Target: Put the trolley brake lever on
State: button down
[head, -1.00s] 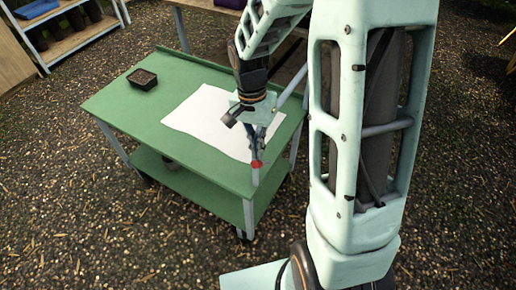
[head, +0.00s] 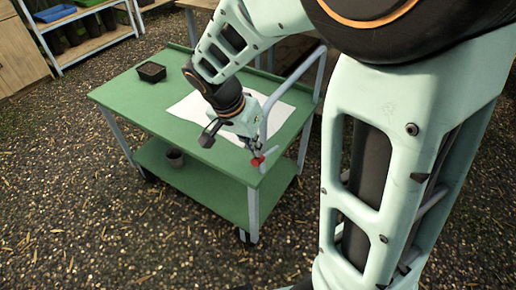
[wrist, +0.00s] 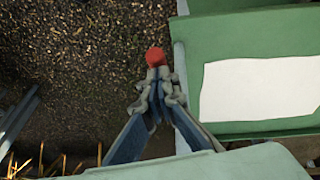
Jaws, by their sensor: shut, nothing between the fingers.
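The trolley (head: 125,98) is green with a lower shelf, grey legs and dark wheels. The brake lever's red knob (head: 257,161) shows at the trolley's near right corner, beside the top's edge. My gripper (head: 254,150) is shut and empty, pointing down with its fingertips right at the knob. In the wrist view the red knob (wrist: 155,57) sits just beyond my closed fingertips (wrist: 158,84). I cannot tell whether they touch. The lever's shaft is mostly hidden by the fingers.
A white sheet (head: 188,107) and a small black tray (head: 151,72) lie on the trolley top. The trolley's grey push handle (head: 290,85) rises beside my wrist. Shelving (head: 95,40) stands behind; the gravel at left is clear.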

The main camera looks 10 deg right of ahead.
jog(key=shift+s+a+f+b, duration=0.1)
jog(key=shift+f+b, duration=0.2)
jog(key=shift+f, duration=0.1)
jog(key=shift+s+a+f+b, duration=0.1)
jog(key=shift+f+b, duration=0.15)
jog(key=shift+f, duration=0.15)
jog(key=shift+r+p, duration=0.4)
jog(key=shift+p, duration=0.05)
jog(key=shift+d, duration=0.1)
jog(key=shift+w+d+r, duration=0.3)
jog(key=shift+w+d, duration=0.15)
jog(key=shift+w, duration=0.1)
jog(key=shift+r, duration=0.1)
